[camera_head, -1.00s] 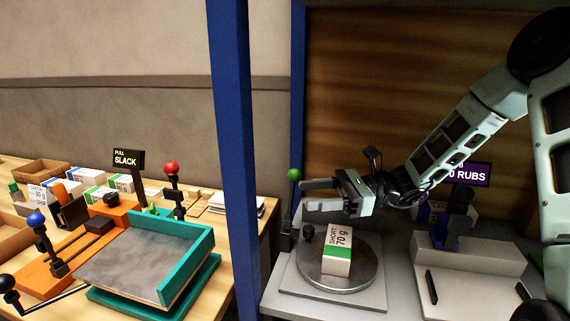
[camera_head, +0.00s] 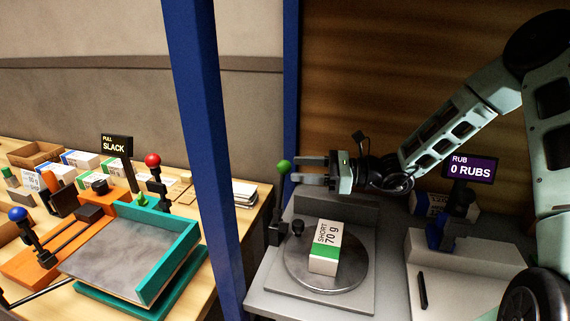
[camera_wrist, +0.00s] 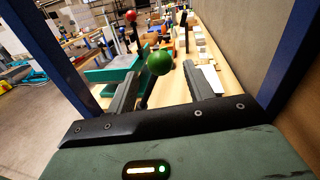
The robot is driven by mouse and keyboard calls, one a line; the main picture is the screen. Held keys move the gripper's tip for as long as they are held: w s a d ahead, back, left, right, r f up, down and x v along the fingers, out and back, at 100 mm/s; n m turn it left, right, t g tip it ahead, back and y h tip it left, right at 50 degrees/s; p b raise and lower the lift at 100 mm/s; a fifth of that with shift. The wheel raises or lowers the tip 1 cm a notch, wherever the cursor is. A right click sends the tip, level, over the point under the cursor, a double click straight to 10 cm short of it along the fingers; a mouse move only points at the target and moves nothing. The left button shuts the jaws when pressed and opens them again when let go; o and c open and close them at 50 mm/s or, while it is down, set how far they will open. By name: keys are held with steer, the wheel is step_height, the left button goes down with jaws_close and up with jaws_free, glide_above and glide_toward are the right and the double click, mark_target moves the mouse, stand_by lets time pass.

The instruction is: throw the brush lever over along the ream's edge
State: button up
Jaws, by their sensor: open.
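A lever with a green ball knob (camera_head: 283,167) stands upright at the left edge of the turntable stand. A ream marked SHORT 70 g (camera_head: 326,243) lies on the round metal turntable (camera_head: 299,277). My gripper (camera_head: 298,171) is open and empty, level with the green knob and just right of it in the head view. In the wrist view the green knob (camera_wrist: 160,62) appears between the two open fingers (camera_wrist: 158,72); I cannot tell whether it is beyond their tips. No finger visibly grips it.
A blue post (camera_head: 203,150) rises left of the turntable stand. To the right, a sign reads RUB 0 RUBS (camera_head: 471,168) above a grey block with a dark blue fitting (camera_head: 440,234). At left, a teal tray (camera_head: 172,262) and red-knobbed (camera_head: 153,160) and blue-knobbed (camera_head: 18,214) levers stand on a wooden bench.

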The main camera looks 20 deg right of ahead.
mark_target(284, 167)
steer(key=shift+p+x, duration=0.4)
steer(key=shift+x, duration=2)
jaws_close()
